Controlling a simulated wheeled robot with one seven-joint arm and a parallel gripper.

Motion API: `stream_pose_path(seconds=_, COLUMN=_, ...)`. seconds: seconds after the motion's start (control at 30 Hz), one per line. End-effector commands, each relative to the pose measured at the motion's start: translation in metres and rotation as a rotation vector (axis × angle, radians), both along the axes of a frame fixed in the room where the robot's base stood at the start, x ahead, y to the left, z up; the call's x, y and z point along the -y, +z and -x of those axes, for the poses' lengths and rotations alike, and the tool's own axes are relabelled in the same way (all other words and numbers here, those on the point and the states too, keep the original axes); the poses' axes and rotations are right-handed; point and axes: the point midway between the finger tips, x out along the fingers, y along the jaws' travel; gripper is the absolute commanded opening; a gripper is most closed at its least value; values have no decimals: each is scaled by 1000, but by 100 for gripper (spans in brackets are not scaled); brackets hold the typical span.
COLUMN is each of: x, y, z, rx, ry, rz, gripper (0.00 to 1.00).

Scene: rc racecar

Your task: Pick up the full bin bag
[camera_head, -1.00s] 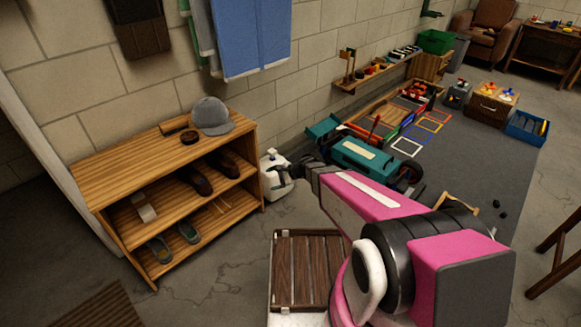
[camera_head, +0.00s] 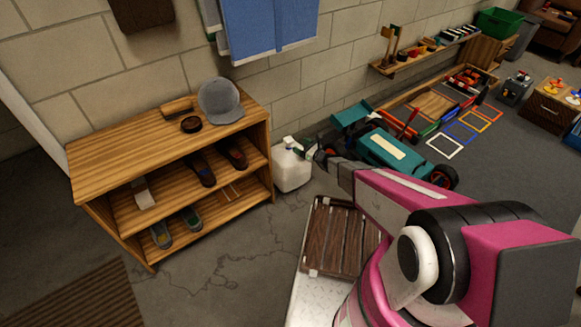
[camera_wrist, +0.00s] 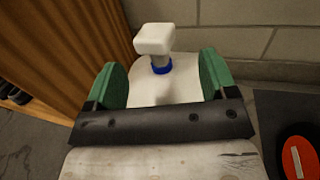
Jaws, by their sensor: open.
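A plump white object (camera_head: 292,169) stands on the floor just right of the wooden shelf, against the wall; it looks like the bin bag, though I cannot be sure. In the wrist view the white object (camera_wrist: 165,88) has a blue band round its neck and a squarish white top. My gripper (camera_head: 308,148) is at its upper right in the head view and hides part of it. In the wrist view my gripper (camera_wrist: 163,82) is open, with one green finger on each side of the white body. I cannot tell whether the fingers touch it.
The wooden shelf (camera_head: 230,152) with shoes and a cap stands close on the left. The wall is right behind. A teal toy car (camera_head: 385,155) sits on the dark mat to the right. Bare floor lies in front of the shelf.

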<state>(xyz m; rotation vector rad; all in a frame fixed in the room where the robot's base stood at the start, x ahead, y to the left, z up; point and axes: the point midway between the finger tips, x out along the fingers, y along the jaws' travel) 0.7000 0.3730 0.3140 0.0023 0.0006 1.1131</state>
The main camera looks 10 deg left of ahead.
Motion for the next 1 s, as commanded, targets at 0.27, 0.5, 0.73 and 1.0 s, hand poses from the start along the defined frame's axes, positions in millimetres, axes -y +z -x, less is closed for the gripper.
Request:
stream_pose_path(seconds=0.27, x=-27, y=0, z=-13, rx=2, ry=1, rz=1, gripper=78)
stream_pose_path(seconds=0.5, x=-51, y=0, z=-19, rx=1, ry=2, rz=2, gripper=78)
stream_pose_path(seconds=0.73, x=-74, y=1, z=-30, rx=2, ry=1, rz=1, gripper=78)
stream_pose_path(seconds=1.0, x=-74, y=2, z=-29, rx=1, ry=1, rz=2, gripper=56)
